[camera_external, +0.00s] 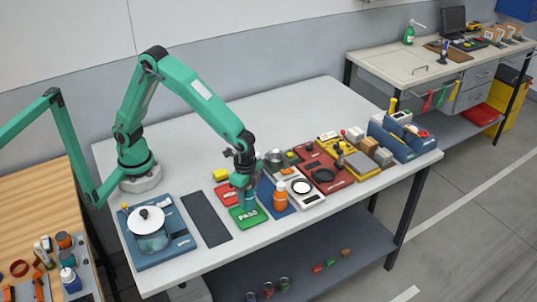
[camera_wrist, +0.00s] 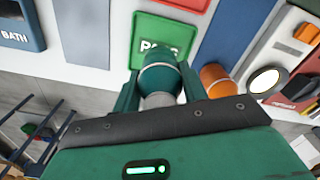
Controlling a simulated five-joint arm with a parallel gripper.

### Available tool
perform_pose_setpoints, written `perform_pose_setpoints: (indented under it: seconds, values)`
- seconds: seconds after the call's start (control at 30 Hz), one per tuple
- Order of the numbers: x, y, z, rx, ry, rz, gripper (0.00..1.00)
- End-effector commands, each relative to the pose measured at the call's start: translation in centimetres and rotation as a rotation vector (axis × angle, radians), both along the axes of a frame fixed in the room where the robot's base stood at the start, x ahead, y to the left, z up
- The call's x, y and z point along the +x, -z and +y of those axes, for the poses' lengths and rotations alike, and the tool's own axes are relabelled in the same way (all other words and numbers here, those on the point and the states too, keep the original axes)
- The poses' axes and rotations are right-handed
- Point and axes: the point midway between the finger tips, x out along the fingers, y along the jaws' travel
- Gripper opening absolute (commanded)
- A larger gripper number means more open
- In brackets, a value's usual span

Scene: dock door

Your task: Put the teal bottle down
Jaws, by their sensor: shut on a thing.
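The teal bottle (camera_wrist: 160,77) is between the fingers of my gripper (camera_wrist: 160,88) in the wrist view, and the gripper is shut on it. In the external view my gripper (camera_external: 244,181) points down over the green mat marked PASS (camera_external: 246,221), with the bottle largely hidden by the fingers. The bottle covers part of the mat's lettering in the wrist view, where the green mat (camera_wrist: 171,30) lies beyond it. I cannot tell whether the bottle's base touches the mat.
An orange bottle (camera_external: 279,196) stands close on the right, on a blue mat (camera_external: 265,189). A bare dark grey mat (camera_external: 206,218) lies to the left. The table's back (camera_external: 270,115) is clear.

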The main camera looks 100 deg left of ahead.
Motion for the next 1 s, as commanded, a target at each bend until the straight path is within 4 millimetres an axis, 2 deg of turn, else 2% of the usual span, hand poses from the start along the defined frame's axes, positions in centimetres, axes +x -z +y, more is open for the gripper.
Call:
perform_pose_setpoints:
  seconds: [0.17,0.5,0.97,1.0]
  values:
    - [0.0,0.3,0.0,0.000,0.000,0.000,0.11]
    - [0.0,3.7,0.0,0.000,0.000,0.001,0.11]
    - [0.0,4.2,0.0,0.000,-0.001,0.000,0.11]
    - [0.0,4.2,0.0,0.000,-0.001,0.000,0.48]
